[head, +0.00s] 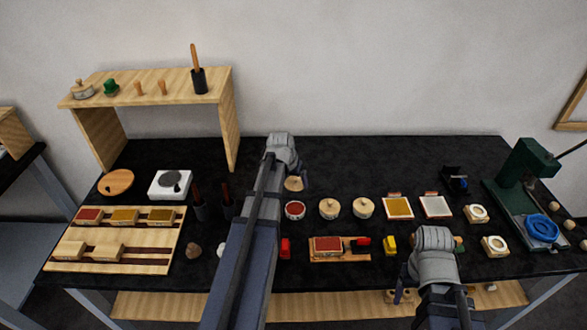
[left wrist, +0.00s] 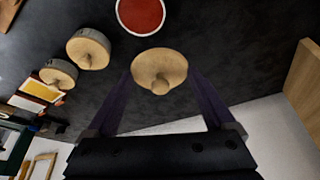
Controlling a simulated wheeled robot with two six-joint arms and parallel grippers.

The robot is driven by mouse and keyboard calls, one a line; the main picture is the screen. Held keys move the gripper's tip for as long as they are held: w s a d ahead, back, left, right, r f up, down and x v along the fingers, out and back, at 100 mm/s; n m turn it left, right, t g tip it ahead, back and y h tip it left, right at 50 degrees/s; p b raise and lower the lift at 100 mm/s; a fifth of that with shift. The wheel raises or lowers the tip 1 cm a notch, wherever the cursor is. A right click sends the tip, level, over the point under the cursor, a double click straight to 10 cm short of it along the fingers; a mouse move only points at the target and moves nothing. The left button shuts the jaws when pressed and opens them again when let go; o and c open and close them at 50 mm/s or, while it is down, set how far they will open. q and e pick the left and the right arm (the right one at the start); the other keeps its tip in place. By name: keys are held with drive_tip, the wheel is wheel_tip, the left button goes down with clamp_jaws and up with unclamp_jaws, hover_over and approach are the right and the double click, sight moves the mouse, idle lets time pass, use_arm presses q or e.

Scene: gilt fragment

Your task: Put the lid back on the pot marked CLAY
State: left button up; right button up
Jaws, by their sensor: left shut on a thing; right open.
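A round pale wooden lid with a knob (head: 293,184) is held between the fingers of my left gripper (head: 297,181). The lid also shows between the two fingers in the left wrist view (left wrist: 159,70). An open pot with dark red content (head: 294,211) stands just in front of the lid; it also shows in the left wrist view (left wrist: 141,13). The lid is apart from this pot, on its wall side. No marking on the pot is readable. My right gripper (head: 403,284) is open near the table's front edge, partly hidden by its own wrist.
Two lidded pots (head: 330,208) (head: 363,207) stand right of the open pot. A wooden tray with a red block (head: 326,247) lies in front. A wooden shelf (head: 150,88) stands at the left, a green press (head: 527,170) at the right.

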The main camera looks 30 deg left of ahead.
use_arm(q)
approach(296, 207)
drive_tip(key=w+r, duration=0.1)
drive_tip(key=w, duration=0.1)
drive_tip(key=shift+w+f, duration=0.1)
drive_tip(key=shift+f, duration=0.05)
wheel_tip(296, 207, down, 6)
drive_tip(key=b, duration=0.6)
drive_tip(key=shift+f+b, duration=0.15)
drive_tip(key=shift+b, duration=0.25)
idle(1.4)
drive_tip(key=o, duration=1)
drive_tip(key=shift+o, duration=0.2)
